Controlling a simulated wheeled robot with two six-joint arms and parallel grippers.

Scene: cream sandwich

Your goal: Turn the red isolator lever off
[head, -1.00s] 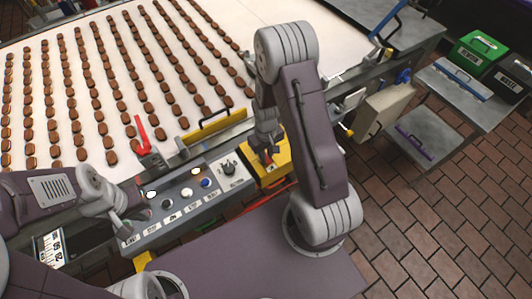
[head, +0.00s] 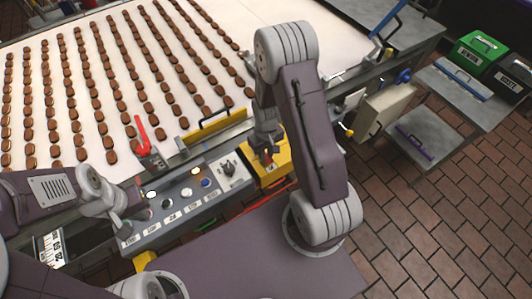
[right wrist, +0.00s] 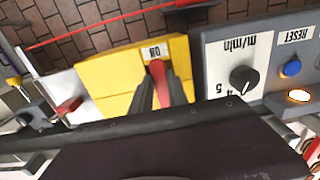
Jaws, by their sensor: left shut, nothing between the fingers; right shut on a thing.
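The red isolator lever (right wrist: 157,70) is on a yellow box (right wrist: 108,72) beside a white label reading ON. The box also shows in the head view (head: 282,155), at the right end of the control panel. My right gripper (right wrist: 162,88) is shut on the lever, with a dark finger on each side of it. In the head view my right gripper (head: 267,153) is over the box and partly hides the lever. My left gripper (head: 124,226) is shut and empty, at the left end of the panel, away from the lever.
The grey control panel (head: 200,205) has knobs, lit buttons and a speed dial (right wrist: 243,79) close to the yellow box. A conveyor (head: 215,60) carries rows of brown biscuits. Another red lever (head: 142,133) stands at the conveyor's edge. Green and black bins (head: 478,52) stand at right.

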